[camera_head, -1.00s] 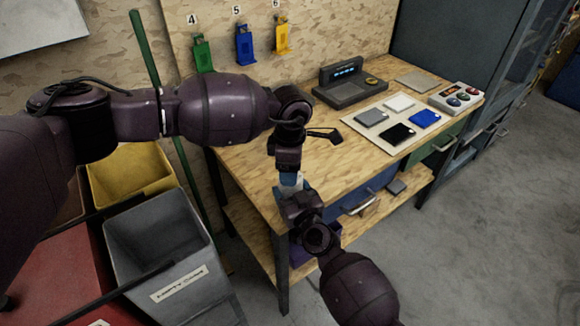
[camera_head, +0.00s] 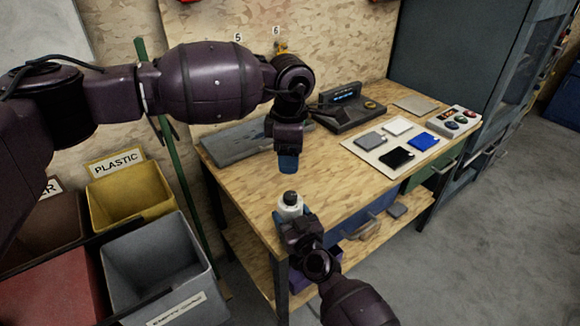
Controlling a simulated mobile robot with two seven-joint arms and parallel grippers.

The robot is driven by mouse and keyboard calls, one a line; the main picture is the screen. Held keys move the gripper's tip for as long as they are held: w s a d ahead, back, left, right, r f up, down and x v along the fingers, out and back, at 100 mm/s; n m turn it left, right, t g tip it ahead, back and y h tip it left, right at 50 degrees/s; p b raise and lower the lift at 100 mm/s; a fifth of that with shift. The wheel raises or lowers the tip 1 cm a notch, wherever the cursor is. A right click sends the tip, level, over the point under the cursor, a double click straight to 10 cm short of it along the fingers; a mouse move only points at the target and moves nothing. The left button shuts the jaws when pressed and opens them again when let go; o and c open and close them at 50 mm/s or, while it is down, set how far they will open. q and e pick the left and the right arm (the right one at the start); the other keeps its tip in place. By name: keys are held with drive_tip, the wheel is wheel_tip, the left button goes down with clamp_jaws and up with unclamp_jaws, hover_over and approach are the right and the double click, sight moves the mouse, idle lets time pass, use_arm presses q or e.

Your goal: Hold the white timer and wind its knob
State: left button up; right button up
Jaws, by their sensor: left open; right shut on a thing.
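The white timer (camera_head: 289,208) is a small white body with a dark knob (camera_head: 290,197) on top. My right gripper (camera_head: 290,216) is shut on the timer from below and holds it upright near the front left edge of the workbench. My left gripper (camera_head: 288,163) is open and empty, pointing down above the knob, with a clear gap between them. The lower part of the timer is hidden by my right gripper.
The wooden workbench (camera_head: 335,185) carries a dark device with a lit display (camera_head: 348,106), a board with several coloured squares (camera_head: 365,158) and a button box (camera_head: 454,122). Yellow (camera_head: 131,197) and grey (camera_head: 157,263) bins stand at the left.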

use_arm(q)
drive_tip(key=shift+r, duration=0.3)
use_arm(e)
drive_tip(key=o, duration=1.1)
drive_tip(key=shift+s, duration=0.1)
